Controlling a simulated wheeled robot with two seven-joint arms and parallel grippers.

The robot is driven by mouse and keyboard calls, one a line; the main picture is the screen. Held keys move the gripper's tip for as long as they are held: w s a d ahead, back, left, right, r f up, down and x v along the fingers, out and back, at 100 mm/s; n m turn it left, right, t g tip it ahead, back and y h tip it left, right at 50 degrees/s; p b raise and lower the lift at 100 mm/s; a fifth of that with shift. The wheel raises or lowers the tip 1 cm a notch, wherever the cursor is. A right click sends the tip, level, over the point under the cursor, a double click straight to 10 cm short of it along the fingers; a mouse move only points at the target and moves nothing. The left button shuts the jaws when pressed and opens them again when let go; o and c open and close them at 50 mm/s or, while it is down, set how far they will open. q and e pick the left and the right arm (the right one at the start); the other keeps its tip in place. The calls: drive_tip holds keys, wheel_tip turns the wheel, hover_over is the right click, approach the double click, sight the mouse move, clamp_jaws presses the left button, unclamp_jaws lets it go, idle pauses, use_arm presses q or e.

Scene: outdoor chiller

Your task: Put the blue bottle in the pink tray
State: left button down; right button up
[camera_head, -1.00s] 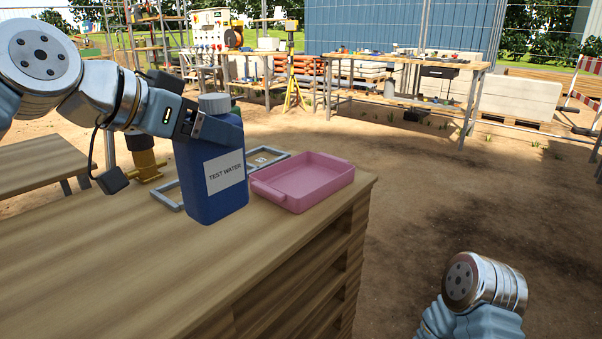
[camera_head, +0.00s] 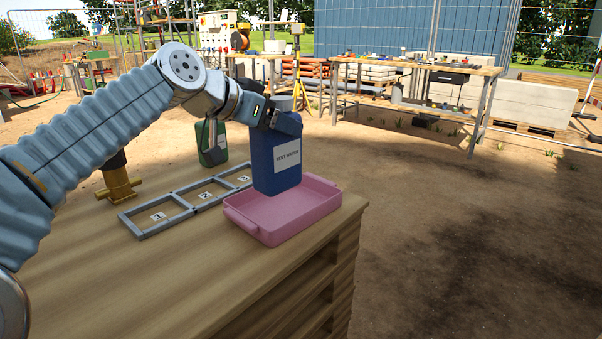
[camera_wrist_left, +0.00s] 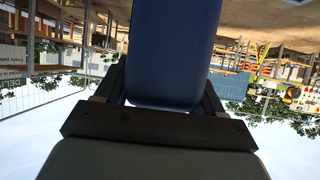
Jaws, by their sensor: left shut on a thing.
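The blue bottle (camera_head: 276,160), with a grey cap and a white "TEST WATER" label, is upright over the pink tray (camera_head: 249,226). My left gripper (camera_head: 283,116) is shut on the bottle near its top. The bottle's lower end overlaps the tray in the head view; I cannot tell whether it touches the tray floor. In the left wrist view the blue bottle (camera_wrist_left: 170,50) fills the space between the fingers of my left gripper (camera_wrist_left: 165,100). My right gripper is not in view.
A grey three-section frame (camera_head: 190,205) with numbered cards lies left of the tray on the wooden table (camera_head: 150,280). Behind it stand a green bottle (camera_head: 213,145) and a brass fitting (camera_head: 119,187). The tray is near the table's right edge.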

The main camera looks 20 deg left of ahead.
use_arm(q)
drive_tip(key=w+a+f, duration=0.3)
drive_tip(key=w+f, duration=0.6)
drive_tip(key=f, duration=0.2)
drive_tip(key=shift+w, duration=0.3)
drive_tip(key=shift+f, duration=0.2)
drive_tip(key=shift+f+b, duration=0.15)
drive_tip(key=shift+b, duration=0.25)
drive_tip(key=shift+c, duration=0.6)
unclamp_jaws()
